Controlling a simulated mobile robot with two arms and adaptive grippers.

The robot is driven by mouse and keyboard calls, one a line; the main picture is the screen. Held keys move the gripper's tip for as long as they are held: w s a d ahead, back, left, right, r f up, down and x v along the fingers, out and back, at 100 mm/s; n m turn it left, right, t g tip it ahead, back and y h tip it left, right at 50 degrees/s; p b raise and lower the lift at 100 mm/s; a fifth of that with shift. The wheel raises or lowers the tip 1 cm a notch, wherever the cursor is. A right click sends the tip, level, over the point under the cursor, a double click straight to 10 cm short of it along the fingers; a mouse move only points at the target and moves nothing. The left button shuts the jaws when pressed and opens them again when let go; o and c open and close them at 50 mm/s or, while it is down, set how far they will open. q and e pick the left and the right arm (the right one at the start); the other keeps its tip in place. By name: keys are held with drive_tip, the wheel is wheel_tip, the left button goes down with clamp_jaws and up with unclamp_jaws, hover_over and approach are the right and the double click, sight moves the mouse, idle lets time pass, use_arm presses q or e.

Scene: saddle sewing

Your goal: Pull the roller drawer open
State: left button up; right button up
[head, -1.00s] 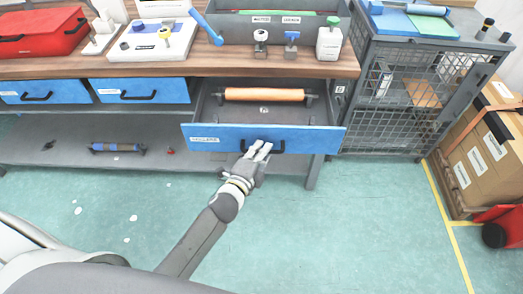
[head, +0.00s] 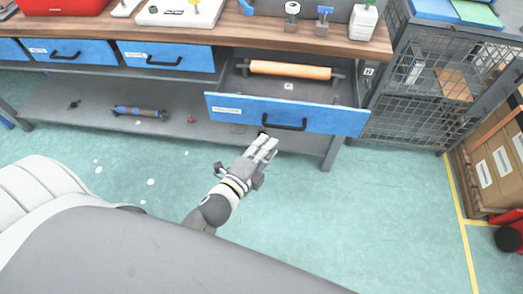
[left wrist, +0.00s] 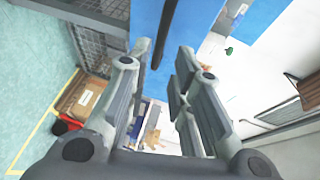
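The roller drawer (head: 340,119) stands pulled out from under the workbench, with its blue front toward me. An orange roller (head: 290,69) lies inside it. Its dark bar handle (head: 284,125) is on the front, and the handle also shows in the left wrist view (left wrist: 167,30). My left gripper (head: 267,147) is just in front of and below the handle, apart from it. In the left wrist view the fingers (left wrist: 163,62) are spread with nothing between them, and the handle lies beyond their tips. My right gripper is not in view.
Two blue drawers (head: 195,57) to the left are shut. The lower shelf (head: 90,106) holds a dark and blue roller (head: 139,112). A wire cage cart (head: 425,105) stands close on the right, with boxes (head: 498,165) beyond it.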

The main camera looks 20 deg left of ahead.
use_arm(q)
drive_tip(key=shift+v, duration=0.95)
drive_tip(key=s+a+f+n+g, duration=0.1)
drive_tip(key=s+f+n+g, duration=0.25)
drive_tip(key=f, duration=0.75)
drive_tip(key=s+a+f+n+g+y, duration=0.15)
drive_tip(key=s+f, duration=0.35)
drive_tip(key=f, duration=0.5)
drive_tip(key=s+f+n+g, duration=0.3)
drive_tip(key=s+f+n, duration=0.1)
drive_tip(key=f, duration=0.7)
drive_tip(key=s+a+f+n+g, duration=0.1)
drive_tip(key=s+f+n+g, duration=0.2)
drive_tip(key=s+f, duration=0.3)
drive_tip(key=s+a+f+n+g, duration=0.2)
drive_tip(key=s+f, duration=0.5)
drive_tip(key=s, duration=0.9)
drive_tip(key=shift+s+a+f+n+g, duration=0.15)
drive_tip(key=shift+a+f+n+g, duration=0.15)
drive_tip(key=shift+n+g, duration=0.65)
